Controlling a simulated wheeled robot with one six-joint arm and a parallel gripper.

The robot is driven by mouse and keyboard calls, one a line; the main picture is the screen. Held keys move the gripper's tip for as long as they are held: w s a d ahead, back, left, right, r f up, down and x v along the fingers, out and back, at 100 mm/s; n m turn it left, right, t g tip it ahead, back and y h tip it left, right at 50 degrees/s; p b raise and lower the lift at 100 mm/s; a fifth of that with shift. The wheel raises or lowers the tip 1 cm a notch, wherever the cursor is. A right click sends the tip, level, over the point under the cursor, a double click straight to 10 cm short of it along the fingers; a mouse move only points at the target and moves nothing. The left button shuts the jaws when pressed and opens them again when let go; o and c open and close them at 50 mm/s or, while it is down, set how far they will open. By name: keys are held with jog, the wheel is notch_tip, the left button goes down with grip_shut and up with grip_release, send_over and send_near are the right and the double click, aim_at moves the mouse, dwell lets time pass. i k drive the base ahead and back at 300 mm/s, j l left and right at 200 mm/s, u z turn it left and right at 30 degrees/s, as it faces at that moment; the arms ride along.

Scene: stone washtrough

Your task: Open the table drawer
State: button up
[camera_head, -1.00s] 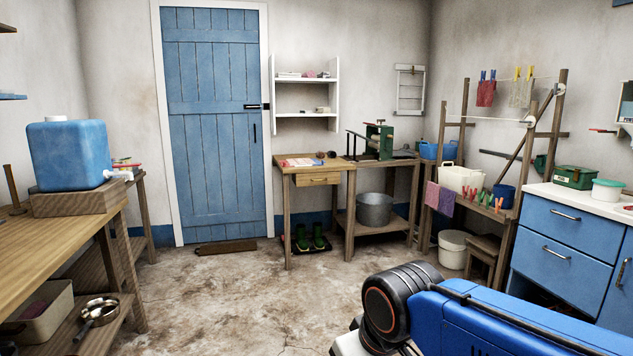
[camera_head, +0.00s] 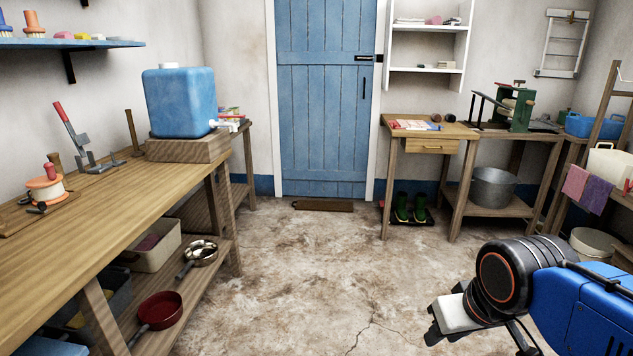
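A small wooden table (camera_head: 395,178) stands against the back wall, right of the blue door. Its drawer (camera_head: 432,146) sits under the top at the front, appears shut, and has a small handle too small to make out well. Papers and small dark items lie on the tabletop. My arm (camera_head: 590,310) is at the lower right, much nearer than the table and well apart from the drawer.
A long wooden workbench (camera_head: 110,205) runs along the left, with a blue water container (camera_head: 180,100) on a block. Green boots (camera_head: 411,208) stand under the small table. A washstand with a mangle (camera_head: 508,107) adjoins it on the right. The floor in the middle is clear.

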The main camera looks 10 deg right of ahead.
aim_at(414, 145)
jog(key=i+l, duration=0.2)
jog(key=i, duration=0.35)
jog(key=i+l, duration=0.25)
jog(key=i, duration=0.25)
jog(key=i+l, duration=0.2)
jog(key=i, duration=0.35)
